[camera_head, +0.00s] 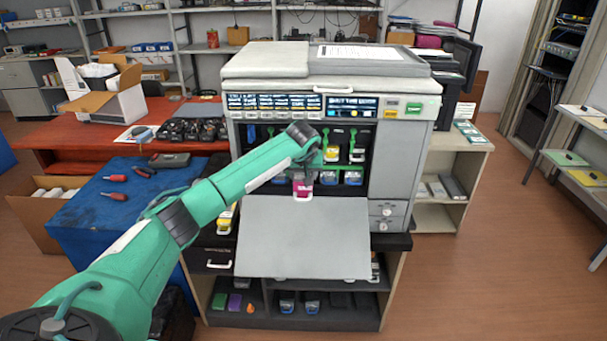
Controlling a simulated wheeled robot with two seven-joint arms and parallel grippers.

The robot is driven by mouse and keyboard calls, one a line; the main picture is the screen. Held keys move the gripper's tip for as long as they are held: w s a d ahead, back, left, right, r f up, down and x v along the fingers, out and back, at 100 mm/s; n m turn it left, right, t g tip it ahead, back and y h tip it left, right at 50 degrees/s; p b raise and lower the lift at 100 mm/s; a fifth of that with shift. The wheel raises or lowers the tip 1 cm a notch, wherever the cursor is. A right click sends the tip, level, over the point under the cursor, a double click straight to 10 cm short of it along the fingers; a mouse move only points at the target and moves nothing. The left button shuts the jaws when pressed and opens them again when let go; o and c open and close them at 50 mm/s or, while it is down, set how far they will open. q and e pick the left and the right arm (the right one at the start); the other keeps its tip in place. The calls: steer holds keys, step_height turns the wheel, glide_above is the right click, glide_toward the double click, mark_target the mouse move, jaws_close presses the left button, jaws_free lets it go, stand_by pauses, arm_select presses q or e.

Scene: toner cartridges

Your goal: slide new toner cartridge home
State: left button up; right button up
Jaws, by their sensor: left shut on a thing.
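The printer (405,150) stands in the middle with its front flap (300,235) folded down and its toner bay (345,140) exposed. My left arm reaches across from the lower left. My left gripper (301,176) is in front of the bay, shut on a cartridge with a magenta front (303,189). The held cartridge is above the flap, at the lower part of the bay; how far it sits in its slot cannot be told. My forearm hides the bay's left part. My right gripper is not in view.
A blue-covered table (95,215) with red-handled tools stands at the left. A red bench (60,150) with an open cardboard box (118,105) is behind it. The cabinet (345,310) under the printer holds more cartridges. The floor at the right is clear.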

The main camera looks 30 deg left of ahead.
mark_target(302, 182)
arm_select(q)
steer(key=shift+r, duration=0.1)
steer(key=o, duration=1.7)
steer(key=shift+c, duration=0.2)
steer(key=shift+s, duration=0.1)
steer(key=shift+s+d+p, duration=0.25)
steer(key=shift+s+d, duration=0.1)
steer(key=shift+s, duration=0.2)
steer(key=shift+s+d+p, duration=0.2)
steer(key=shift+s+d, duration=0.1)
steer(key=shift+s, duration=0.2)
steer(key=shift+s+d, duration=0.45)
steer(key=shift+s, duration=0.15)
steer(key=p+v, duration=0.3)
steer(key=v, duration=0.2)
steer(key=shift+a, duration=0.1)
steer(key=p+v, duration=0.2)
steer(key=v, duration=0.1)
steer(key=shift+s, duration=0.1)
